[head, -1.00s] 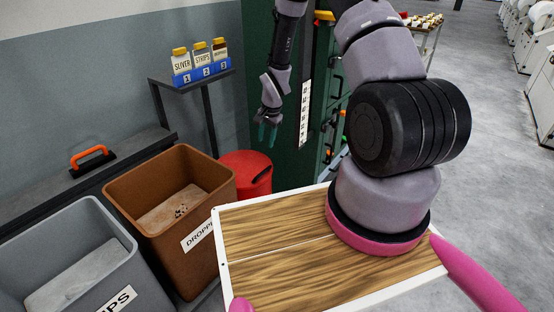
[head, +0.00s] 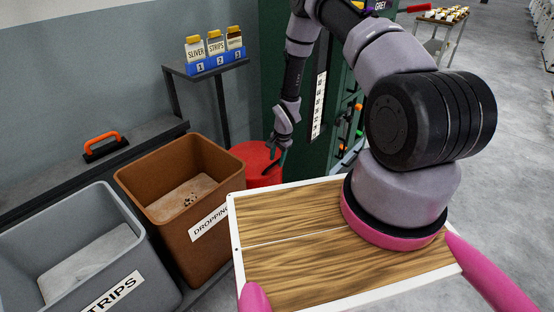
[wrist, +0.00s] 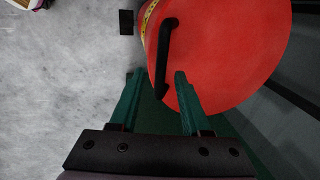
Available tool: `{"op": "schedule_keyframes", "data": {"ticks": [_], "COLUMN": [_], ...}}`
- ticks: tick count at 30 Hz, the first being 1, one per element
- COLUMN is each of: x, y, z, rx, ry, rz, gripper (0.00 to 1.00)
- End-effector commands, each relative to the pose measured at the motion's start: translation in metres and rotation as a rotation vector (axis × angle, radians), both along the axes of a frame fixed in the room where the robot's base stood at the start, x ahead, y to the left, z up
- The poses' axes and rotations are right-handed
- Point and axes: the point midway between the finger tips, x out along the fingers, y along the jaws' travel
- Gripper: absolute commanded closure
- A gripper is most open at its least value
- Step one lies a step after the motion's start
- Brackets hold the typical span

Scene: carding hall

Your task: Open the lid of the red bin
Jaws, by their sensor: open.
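The red bin (head: 262,157) stands in the corner beside the brown bin, partly hidden by my arm and the brown bin in the head view. Its round red lid (wrist: 225,45) is down in the wrist view, with a black bar handle (wrist: 163,58) near its left edge. My gripper (head: 275,158) hangs over the bin in the head view. In the wrist view the two green fingers (wrist: 154,76) are open, one on each side of the handle's near end. I cannot tell how far above the handle they are. Nothing is held.
The brown droppings bin (head: 165,170) and the grey strips bin (head: 60,250) stand to the left. A stand with three labelled jars (head: 215,45) is behind. The dark green machine (head: 300,110) rises right beside the red bin. Grey floor is open at the right.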

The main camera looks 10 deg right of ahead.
Motion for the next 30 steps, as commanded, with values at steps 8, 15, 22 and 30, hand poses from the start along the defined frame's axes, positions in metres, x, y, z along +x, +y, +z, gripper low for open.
{"op": "schedule_keyframes", "data": {"ticks": [8, 15, 22, 30], "x": [0.0007, 0.0006, 0.0005, 0.0003], "y": [0.0003, 0.0004, 0.0005, 0.0005], "z": [-0.0021, -0.0019, -0.0018, -0.0018], "rx": [0.0, 0.0, 0.0, 0.0], "ry": [-0.001, -0.001, 0.0, 0.0], "rz": [0.001, 0.001, 0.001, 0.001], "gripper": [0.53, 1.0, 1.0, 1.0]}}
